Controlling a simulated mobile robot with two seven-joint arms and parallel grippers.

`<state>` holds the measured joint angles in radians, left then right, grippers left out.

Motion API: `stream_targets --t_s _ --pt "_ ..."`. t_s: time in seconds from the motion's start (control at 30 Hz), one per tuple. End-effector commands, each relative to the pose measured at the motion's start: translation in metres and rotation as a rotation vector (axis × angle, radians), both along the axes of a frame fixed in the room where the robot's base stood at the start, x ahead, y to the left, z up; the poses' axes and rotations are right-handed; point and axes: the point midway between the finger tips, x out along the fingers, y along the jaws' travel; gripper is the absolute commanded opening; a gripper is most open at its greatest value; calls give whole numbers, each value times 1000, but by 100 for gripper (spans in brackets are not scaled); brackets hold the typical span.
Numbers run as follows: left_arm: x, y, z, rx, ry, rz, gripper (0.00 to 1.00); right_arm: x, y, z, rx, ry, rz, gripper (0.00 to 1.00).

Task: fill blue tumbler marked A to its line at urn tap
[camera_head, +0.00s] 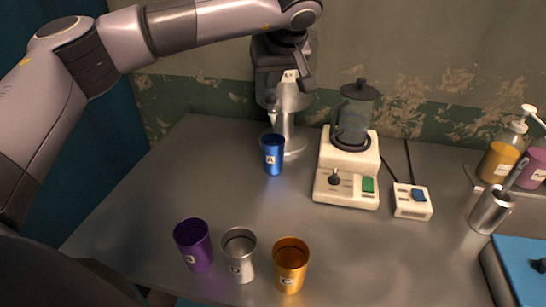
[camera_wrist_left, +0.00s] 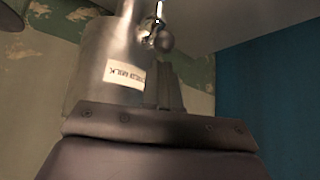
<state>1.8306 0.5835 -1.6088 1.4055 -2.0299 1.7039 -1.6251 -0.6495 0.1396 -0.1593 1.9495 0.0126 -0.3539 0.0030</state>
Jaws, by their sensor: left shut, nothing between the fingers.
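The blue tumbler marked A (camera_head: 272,155) stands upright on the grey table, below the tap (camera_head: 273,108) of the silver urn (camera_head: 290,101). I cannot tell its fill level. My left gripper (camera_head: 306,82) is shut and empty, high beside the upper part of the urn and partly covering it. In the left wrist view the shut fingers (camera_wrist_left: 168,88) are in front of the urn (camera_wrist_left: 95,65), near its label, which appears upside down, and the tap (camera_wrist_left: 160,38). I cannot tell whether they touch the urn. My right gripper is not in view.
Purple (camera_head: 194,246), silver (camera_head: 239,256) and orange (camera_head: 290,266) cups stand at the front. A blender-like appliance (camera_head: 348,165) and a switch box (camera_head: 412,201) are right of the urn. The table's left is clear.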

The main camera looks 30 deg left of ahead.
Motion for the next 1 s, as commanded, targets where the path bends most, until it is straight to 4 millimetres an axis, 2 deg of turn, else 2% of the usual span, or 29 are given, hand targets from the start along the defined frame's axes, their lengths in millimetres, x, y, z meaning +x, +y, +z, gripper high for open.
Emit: stream_targets --t_s 0.73,1.0 --pt "0 1 -25 1 2 0 0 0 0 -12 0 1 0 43" --pt "0 0 -23 0 2 1 0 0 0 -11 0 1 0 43"
